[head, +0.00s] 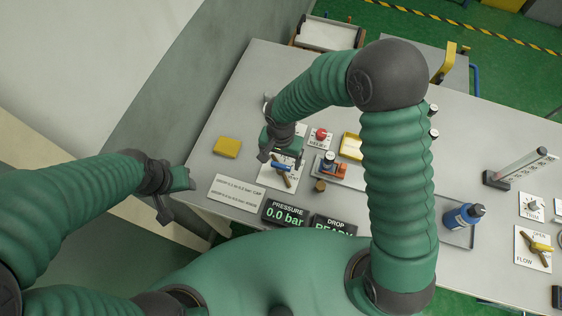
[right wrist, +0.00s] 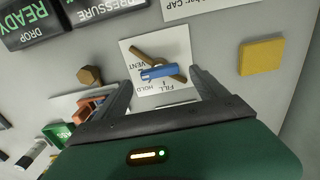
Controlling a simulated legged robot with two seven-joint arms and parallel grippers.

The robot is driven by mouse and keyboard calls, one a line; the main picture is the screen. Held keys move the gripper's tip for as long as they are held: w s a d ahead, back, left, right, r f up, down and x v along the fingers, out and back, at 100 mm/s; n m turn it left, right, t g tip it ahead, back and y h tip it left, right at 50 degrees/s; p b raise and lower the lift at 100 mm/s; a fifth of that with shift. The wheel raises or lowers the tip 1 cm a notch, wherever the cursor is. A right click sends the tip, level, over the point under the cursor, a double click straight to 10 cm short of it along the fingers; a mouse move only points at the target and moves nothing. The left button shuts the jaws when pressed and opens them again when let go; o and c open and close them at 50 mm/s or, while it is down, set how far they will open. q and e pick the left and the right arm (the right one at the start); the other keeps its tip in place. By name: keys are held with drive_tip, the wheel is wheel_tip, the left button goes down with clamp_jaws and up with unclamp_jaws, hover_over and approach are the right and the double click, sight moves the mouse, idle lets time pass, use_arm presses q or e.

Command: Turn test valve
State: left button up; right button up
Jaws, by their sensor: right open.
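The test valve (head: 281,177) has a brown-bronze body and a blue lever, on a white plate marked FILL, HOLD and VENT. In the right wrist view the blue lever (right wrist: 158,71) lies nearly level across the slanted bronze body. My right gripper (head: 281,160) is open and just above the valve. In the right wrist view its fingers (right wrist: 161,80) stand apart on either side of the lever's near side; I cannot tell whether they touch it. My left gripper (head: 178,199) looks open and empty off the table's left edge.
The pressure display (head: 286,213) reads 0.0 bar; the drop display (head: 334,226) reads READY. A yellow block (head: 227,147) lies left of the valve. A red relief knob (head: 321,134), a bronze knob (head: 320,185) and a blue bottle (head: 463,216) stand to the right.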

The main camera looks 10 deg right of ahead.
sight(281, 165)
drive_tip(key=shift+s+a+f, duration=0.1)
drive_tip(key=shift+f, duration=1.4)
drive_tip(key=shift+c, duration=0.3)
drive_tip(key=c, duration=1.3)
